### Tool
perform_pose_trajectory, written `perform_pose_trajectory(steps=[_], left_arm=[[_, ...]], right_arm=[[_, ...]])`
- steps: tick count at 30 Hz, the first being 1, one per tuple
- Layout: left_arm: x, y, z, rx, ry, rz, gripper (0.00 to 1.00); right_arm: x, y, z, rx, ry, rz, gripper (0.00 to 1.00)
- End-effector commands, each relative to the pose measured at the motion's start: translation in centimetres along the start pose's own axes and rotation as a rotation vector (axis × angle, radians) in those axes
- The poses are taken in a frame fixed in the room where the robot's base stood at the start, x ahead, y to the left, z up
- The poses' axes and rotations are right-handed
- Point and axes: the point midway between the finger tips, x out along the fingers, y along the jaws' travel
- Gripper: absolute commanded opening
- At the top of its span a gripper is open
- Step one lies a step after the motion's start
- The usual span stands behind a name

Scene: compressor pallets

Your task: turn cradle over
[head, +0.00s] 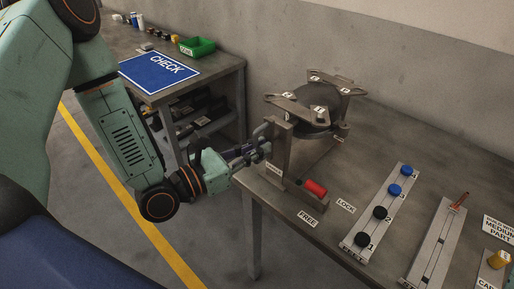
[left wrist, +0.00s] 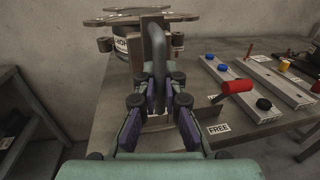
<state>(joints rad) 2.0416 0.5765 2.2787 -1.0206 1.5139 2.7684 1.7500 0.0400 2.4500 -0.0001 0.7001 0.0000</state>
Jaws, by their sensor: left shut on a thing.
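The cradle (head: 276,168) is a grey metal stand at the near left of the workbench. It carries a dark round compressor (head: 315,108) with a grey plate with several arms on top. My left gripper (head: 262,149) is at the cradle's left side, shut on a grey bar-like handle (left wrist: 157,62) that stands upright between the fingers in the left wrist view. A red lever grip (head: 315,188) juts out at the cradle's foot, near the LOCK (head: 345,205) and FREE (head: 307,219) labels. It also shows in the left wrist view (left wrist: 237,86). My right gripper is not in view.
A rail with blue and black knobs (head: 380,212) and a second rail with a red piece (head: 436,243) lie to the right. A side table with a blue CHECK mat (head: 160,72) and a green bin (head: 197,46) stands behind left. Open floor lies between.

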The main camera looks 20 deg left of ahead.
Motion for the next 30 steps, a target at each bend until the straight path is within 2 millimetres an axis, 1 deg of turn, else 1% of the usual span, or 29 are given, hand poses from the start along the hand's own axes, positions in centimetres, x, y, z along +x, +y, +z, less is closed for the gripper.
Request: perform_pose_trajectory(steps=[1,3,4,9,12,20,23,26,30], left_arm=[[-0.2,-0.3,-0.5,-0.014,0.017,-0.003,0.00],[-0.2,-0.3,-0.5,-0.014,0.017,-0.003,0.00],[-0.2,-0.3,-0.5,-0.014,0.017,-0.003,0.11],[-0.2,-0.2,-0.4,-0.010,0.013,-0.003,0.25],[-0.1,-0.2,-0.3,-0.007,0.010,-0.002,0.32],[-0.1,-0.1,-0.1,-0.003,0.005,-0.001,0.32],[0.0,0.0,0.3,-0.002,0.003,0.000,0.32],[0.0,0.1,1.3,-0.001,0.001,0.002,0.32],[0.0,0.0,3.2,-0.003,-0.001,0.002,0.32]], right_arm=[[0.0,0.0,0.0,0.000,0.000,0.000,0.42],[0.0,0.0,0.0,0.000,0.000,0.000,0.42],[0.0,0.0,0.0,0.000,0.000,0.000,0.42],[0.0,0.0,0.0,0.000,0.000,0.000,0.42],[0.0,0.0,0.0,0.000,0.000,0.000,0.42],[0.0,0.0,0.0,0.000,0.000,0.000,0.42],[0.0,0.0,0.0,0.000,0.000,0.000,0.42],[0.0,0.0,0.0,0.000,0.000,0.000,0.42],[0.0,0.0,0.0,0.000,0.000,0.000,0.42]])
